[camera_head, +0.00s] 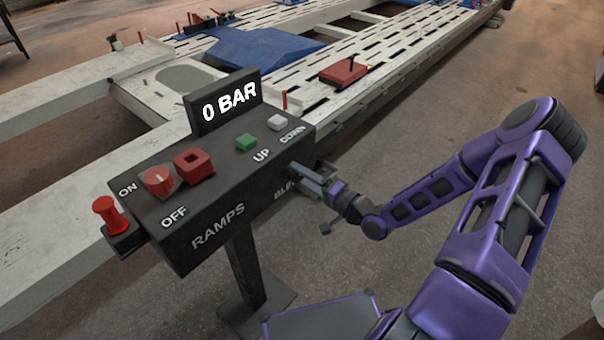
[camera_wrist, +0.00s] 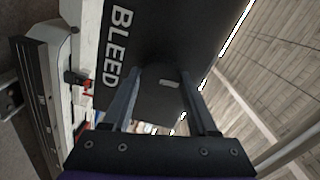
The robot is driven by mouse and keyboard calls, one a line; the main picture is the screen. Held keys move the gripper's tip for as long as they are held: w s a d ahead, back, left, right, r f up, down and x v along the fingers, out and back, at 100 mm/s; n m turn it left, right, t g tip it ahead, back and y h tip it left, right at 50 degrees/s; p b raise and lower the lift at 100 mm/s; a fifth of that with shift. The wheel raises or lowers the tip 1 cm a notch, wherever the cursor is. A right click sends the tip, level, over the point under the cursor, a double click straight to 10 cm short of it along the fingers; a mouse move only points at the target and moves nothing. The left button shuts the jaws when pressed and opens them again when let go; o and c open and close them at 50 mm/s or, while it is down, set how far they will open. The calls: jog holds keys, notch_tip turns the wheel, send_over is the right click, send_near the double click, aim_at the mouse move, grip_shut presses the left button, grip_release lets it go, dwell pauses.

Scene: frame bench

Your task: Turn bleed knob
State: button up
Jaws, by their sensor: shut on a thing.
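The black control box (camera_head: 222,205) stands on a post, with "RAMPS" on its front face and a "BLEED" label partly hidden behind my gripper. My gripper (camera_head: 296,174) reaches the right end of that face from the right. In the wrist view my gripper (camera_wrist: 163,80) has one finger on each side of the dark bleed knob (camera_wrist: 168,84), beside the "BLEED" lettering, and is shut on it. A short pale mark shows on the knob; its outline blends into the black face. In the head view my gripper hides the knob. The display (camera_head: 228,103) reads "0 BAR".
On the box top are a red rotary switch (camera_head: 158,181), a red square guard (camera_head: 194,165), a green button (camera_head: 246,142) and a white button (camera_head: 276,122). A red mushroom button (camera_head: 108,213) sits at the left end. The frame bench (camera_head: 330,60) lies behind. Floor to the right is clear.

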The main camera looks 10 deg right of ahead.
jog(key=shift+m, duration=0.7)
jog(key=o, duration=1.4)
jog(key=shift+c, duration=0.2)
jog(key=v, duration=1.7)
jog(key=shift+s+d, duration=0.15)
jog(key=shift+s, duration=0.05)
